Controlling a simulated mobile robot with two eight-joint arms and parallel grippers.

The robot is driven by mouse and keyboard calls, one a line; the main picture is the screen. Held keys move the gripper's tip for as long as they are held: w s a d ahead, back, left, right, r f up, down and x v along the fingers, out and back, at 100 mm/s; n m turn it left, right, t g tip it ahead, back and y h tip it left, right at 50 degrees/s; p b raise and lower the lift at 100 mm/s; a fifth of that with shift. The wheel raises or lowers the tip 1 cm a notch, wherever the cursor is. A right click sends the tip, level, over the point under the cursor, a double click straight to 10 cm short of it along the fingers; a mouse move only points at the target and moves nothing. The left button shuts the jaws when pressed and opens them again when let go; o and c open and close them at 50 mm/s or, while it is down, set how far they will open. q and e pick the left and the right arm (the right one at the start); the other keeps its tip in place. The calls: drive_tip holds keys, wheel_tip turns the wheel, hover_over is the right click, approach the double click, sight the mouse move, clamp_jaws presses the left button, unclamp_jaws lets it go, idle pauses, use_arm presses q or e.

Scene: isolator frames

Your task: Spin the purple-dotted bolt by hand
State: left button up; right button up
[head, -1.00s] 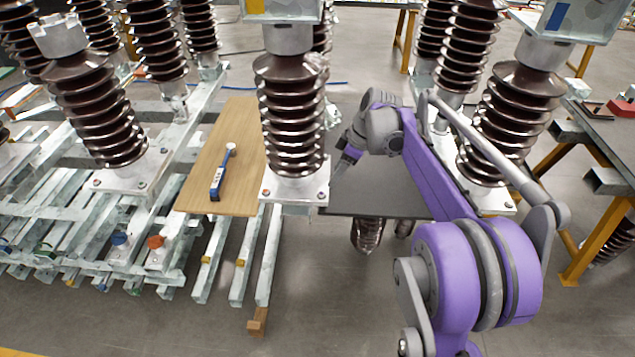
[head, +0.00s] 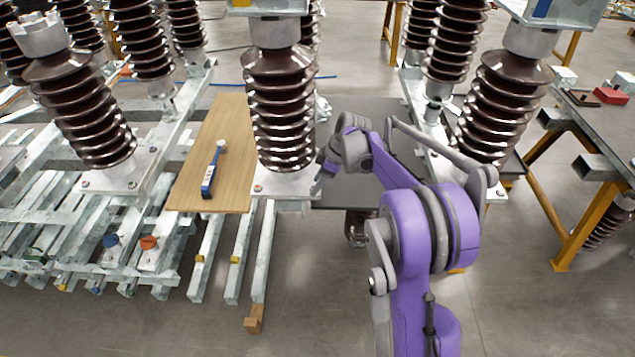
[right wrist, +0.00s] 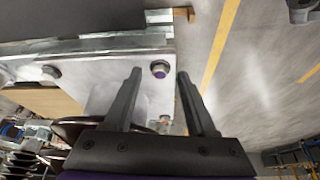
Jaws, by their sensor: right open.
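The purple-dotted bolt (right wrist: 159,70) sits near the corner of a pale metal base plate (right wrist: 110,65) in the right wrist view. My right gripper (right wrist: 159,76) is open, and its two dark fingers reach toward that corner. The bolt head appears in the gap between the fingertips; I see no contact, and the depth between them is unclear. In the head view my right gripper (head: 319,183) is at the right edge of the middle insulator's base plate (head: 285,184); I cannot make out the purple-dotted bolt there. My left gripper is not in view.
The brown ribbed insulator (head: 279,110) rises from the plate close to my right gripper. Another bolt (right wrist: 50,72) sits farther left on the plate. A blue-handled tool (head: 212,172) lies on a wooden board (head: 190,190). A dark panel (head: 345,192) lies right of the plate.

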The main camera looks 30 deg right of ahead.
clamp_jaws()
idle(0.3)
drive_tip(key=shift+m, duration=0.4)
drive_tip(key=m, duration=0.1)
drive_tip(key=m+h, duration=0.1)
drive_tip(key=m, duration=0.1)
drive_tip(key=m+t+b, duration=0.1)
drive_tip(key=shift+s+a+m+h, duration=0.15)
drive_tip(key=shift+a+m+h, duration=0.15)
drive_tip(key=shift+h, duration=0.1)
drive_tip(key=m, duration=0.2)
drive_tip(key=m+h, duration=0.1)
drive_tip(key=m, duration=0.1)
drive_tip(key=m+h+b, duration=0.1)
drive_tip(key=m, duration=0.1)
drive_tip(key=shift+a+t, duration=0.25)
drive_tip(key=shift+t, duration=0.05)
drive_tip(key=m+h, duration=0.1)
drive_tip(key=m, duration=0.1)
drive_tip(key=m+g+h, duration=0.1)
drive_tip(key=m, duration=0.2)
drive_tip(key=shift+a+m, duration=0.2)
drive_tip(key=shift+m, duration=0.1)
drive_tip(key=m, duration=0.1)
drive_tip(key=m+g+h, duration=0.1)
drive_tip(key=m, duration=0.3)
drive_tip(key=shift+w+a+h, duration=0.1)
drive_tip(key=shift+w+h, duration=0.15)
drive_tip(key=shift+h, duration=0.15)
